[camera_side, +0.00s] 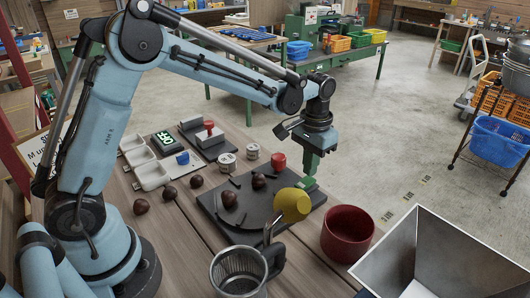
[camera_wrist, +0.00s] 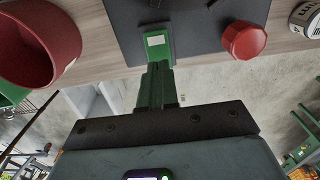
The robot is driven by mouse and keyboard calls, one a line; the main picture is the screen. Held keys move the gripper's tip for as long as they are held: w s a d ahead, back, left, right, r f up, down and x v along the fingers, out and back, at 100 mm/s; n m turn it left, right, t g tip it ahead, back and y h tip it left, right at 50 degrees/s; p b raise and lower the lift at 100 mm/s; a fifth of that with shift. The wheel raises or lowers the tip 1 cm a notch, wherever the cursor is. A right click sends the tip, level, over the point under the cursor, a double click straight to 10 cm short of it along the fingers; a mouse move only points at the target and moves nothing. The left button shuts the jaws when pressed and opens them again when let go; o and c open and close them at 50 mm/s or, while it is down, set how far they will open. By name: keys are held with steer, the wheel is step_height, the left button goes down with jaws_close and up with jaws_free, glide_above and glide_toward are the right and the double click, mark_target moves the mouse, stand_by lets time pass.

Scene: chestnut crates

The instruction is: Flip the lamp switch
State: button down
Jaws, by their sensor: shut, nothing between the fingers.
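My gripper (camera_side: 309,174) points down at the right edge of a dark board (camera_side: 235,228), its green fingers shut and empty. In the wrist view the fingers (camera_wrist: 156,68) end at a small green block with a pale patch (camera_wrist: 155,43), by the board's edge. I cannot tell whether they touch it. A green piece (camera_side: 307,184) shows at the same place in the side view. No part is clearly marked as the lamp switch. A yellow rounded thing (camera_side: 292,205) stands just left of the gripper, perhaps a lamp shade. A red faceted knob-like thing (camera_wrist: 243,40) is beside the block.
A dark red bowl (camera_side: 347,234) stands right of the board, near a metal hopper (camera_side: 440,250). A strainer cup (camera_side: 238,272) stands in front. Several chestnuts (camera_side: 229,198) lie on the board and table. Two tins (camera_side: 227,163) and white trays (camera_side: 150,173) are behind.

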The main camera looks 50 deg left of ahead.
mark_target(308, 180)
steer(key=shift+f, duration=1)
stand_by(0.4)
steer(key=shift+r, duration=3.55)
steer(key=shift+s, duration=0.1)
steer(key=s+a+r+t, duration=0.1)
steer(key=s+a+t, duration=0.1)
steer(key=s, duration=0.6)
steer(key=s+a+r+t, duration=0.1)
steer(key=s+a+t, duration=0.1)
steer(key=s+t, duration=0.3)
steer(key=s, duration=0.3)
steer(key=shift+s+a+r, duration=0.15)
steer(key=shift+a+r, duration=0.1)
steer(key=shift+r, duration=0.05)
